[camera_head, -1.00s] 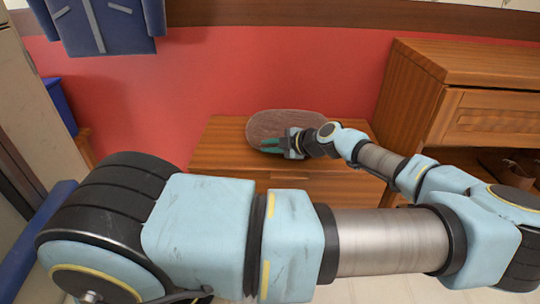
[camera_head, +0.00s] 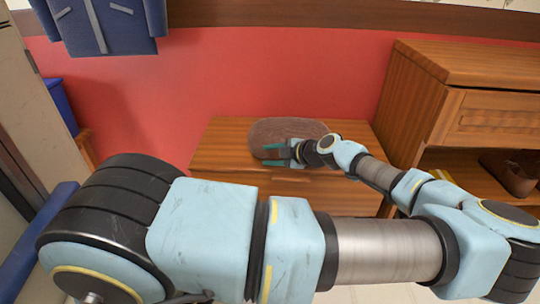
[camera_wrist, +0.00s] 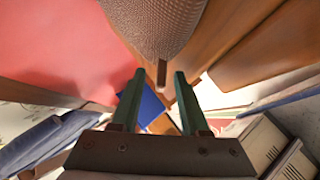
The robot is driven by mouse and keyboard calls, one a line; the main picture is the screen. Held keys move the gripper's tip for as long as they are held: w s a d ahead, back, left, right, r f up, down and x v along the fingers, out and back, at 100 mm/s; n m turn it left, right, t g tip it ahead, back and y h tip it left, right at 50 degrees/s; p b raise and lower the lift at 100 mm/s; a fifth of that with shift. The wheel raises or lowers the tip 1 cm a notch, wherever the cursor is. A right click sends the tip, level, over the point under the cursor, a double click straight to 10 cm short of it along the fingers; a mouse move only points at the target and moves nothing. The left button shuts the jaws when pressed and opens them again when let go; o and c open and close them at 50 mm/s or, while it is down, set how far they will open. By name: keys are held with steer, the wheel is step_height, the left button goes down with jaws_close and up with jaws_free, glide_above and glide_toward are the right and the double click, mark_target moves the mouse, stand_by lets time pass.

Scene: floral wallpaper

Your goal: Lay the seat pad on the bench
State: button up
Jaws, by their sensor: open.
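The seat pad (camera_head: 285,129), a grey-brown rounded oval, lies on the top of the wooden bench (camera_head: 220,145), near its middle. My gripper (camera_head: 265,154) is open at the pad's front left edge, its green fingers pointing left. My arm covers part of the pad's front right edge. In the wrist view, the woven pad (camera_wrist: 155,22) is at the top centre, beyond the spread fingers of my gripper (camera_wrist: 158,80).
A wooden cabinet (camera_head: 465,65) with an open shelf stands right of the bench; brown shoes (camera_head: 510,172) sit on the shelf. A blue coat (camera_head: 100,25) hangs on the red wall at upper left. The bench's left part is bare.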

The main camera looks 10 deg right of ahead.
steer(key=v, duration=1.2)
steer(key=s+a+f+m+g+h, duration=0.1)
steer(key=s+a+f+m+g, duration=0.25)
steer(key=a+g, duration=0.4)
steer(key=s+a+f+m+g+h, duration=0.2)
steer(key=s+a+m+g, duration=0.15)
steer(key=a, duration=0.75)
steer(key=a+r+m+t+h, duration=0.1)
steer(key=a+r+m+h, duration=0.1)
steer(key=r+m, duration=0.5)
steer(key=a+r+m+t+h, duration=0.2)
steer(key=a+r+m+h, duration=0.1)
steer(key=r+m, duration=0.4)
step_height(320, 180, up, 3)
steer(key=shift+w+f+t+h, duration=0.2)
steer(key=shift+w+t+h, duration=0.1)
steer(key=shift+w, duration=0.15)
steer(key=shift+a+p, duration=0.1)
steer(key=shift+p, duration=0.2)
